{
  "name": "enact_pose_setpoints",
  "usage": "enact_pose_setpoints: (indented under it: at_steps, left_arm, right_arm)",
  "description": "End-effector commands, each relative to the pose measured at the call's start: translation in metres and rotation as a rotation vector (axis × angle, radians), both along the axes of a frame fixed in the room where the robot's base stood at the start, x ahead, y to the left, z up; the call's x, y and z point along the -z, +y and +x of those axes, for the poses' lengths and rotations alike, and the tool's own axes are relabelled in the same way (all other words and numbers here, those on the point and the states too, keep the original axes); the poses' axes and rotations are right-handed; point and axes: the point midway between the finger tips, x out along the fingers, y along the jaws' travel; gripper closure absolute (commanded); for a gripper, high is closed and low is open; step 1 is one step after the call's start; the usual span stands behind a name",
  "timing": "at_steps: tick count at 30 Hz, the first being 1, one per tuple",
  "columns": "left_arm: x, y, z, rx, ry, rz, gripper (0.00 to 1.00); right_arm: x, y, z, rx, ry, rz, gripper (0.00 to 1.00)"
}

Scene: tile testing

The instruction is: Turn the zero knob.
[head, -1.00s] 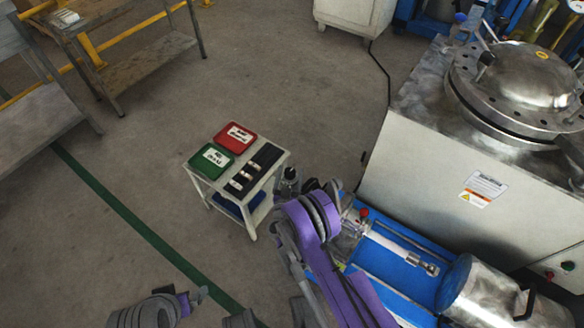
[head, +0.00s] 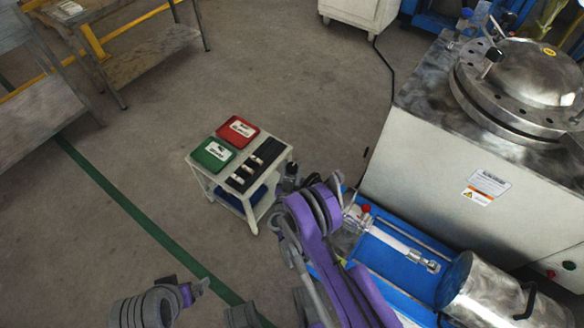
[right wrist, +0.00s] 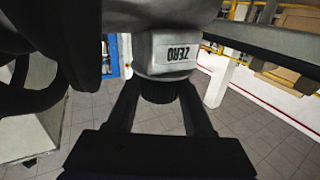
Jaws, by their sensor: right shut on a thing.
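The zero knob (right wrist: 160,90) is a dark ribbed knob in the right wrist view, under a grey housing with an upside-down "ZERO" label (right wrist: 181,57). My right gripper (right wrist: 162,98) has one finger on each side of the knob and is shut on it. In the head view, my purple and grey right arm covers the knob and most of this gripper. My left gripper (head: 200,288) is low in the head view, away from the knob, and its jaw opening is too small to make out.
The blue bench unit (head: 385,262) carries a clear tube and a steel cylinder (head: 490,292). A large grey cabinet with a steel vessel (head: 530,80) stands at right. A small cart (head: 197,177) holds red and green trays. Open floor lies at left.

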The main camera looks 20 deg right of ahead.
Motion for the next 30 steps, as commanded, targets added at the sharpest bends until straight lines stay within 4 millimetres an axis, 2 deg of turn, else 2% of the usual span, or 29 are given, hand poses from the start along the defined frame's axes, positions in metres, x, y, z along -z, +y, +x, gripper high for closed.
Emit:
enact_pose_setpoints:
  at_steps: [11,30]
  left_arm:
    - [-0.0031,0.0,-0.0006,0.0,0.001,0.0,0.0]
    - [-0.0011,0.0,-0.0002,0.0,0.0,0.0,0.0]
  right_arm:
    - [-0.0001,0.0014,0.0008,0.1,0.001,0.0,1.0]
    - [0.0003,0.0003,0.0009,0.647,0.0,0.0,1.0]
